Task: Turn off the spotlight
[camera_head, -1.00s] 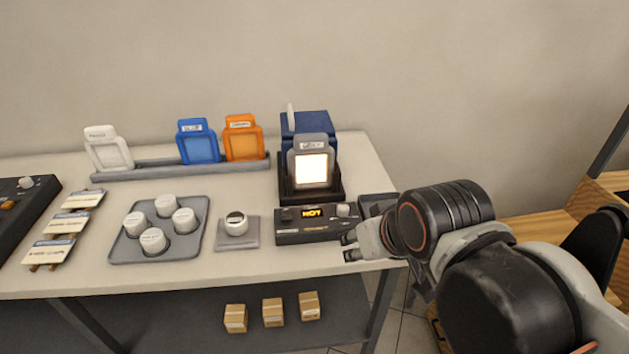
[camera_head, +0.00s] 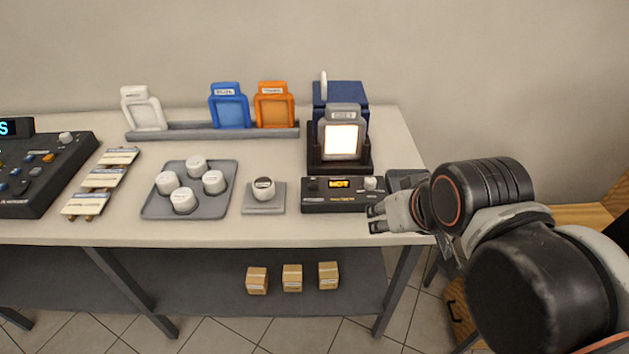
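The spotlight (camera_head: 344,92) is a dark blue housing on a black base at the back right of the table. A grey filter frame (camera_head: 342,112) stands at its front, and its face glows bright white. The black control box (camera_head: 330,205) in front of it shows a lit amber "HOT" label, with a dark knob (camera_head: 310,184) at its left and a light knob (camera_head: 370,183) at its right. My gripper (camera_head: 375,219) is just in front of the box's right end, near the table's front edge. Its fingertips look apart with nothing between them.
A grey tray of white knobs (camera_head: 157,207) and a single white knob on a grey stand (camera_head: 265,208) lie to the left. White, blue (camera_head: 229,108) and orange frames stand in a rack. A black console (camera_head: 40,185) is at far left. Small boxes sit on the lower shelf.

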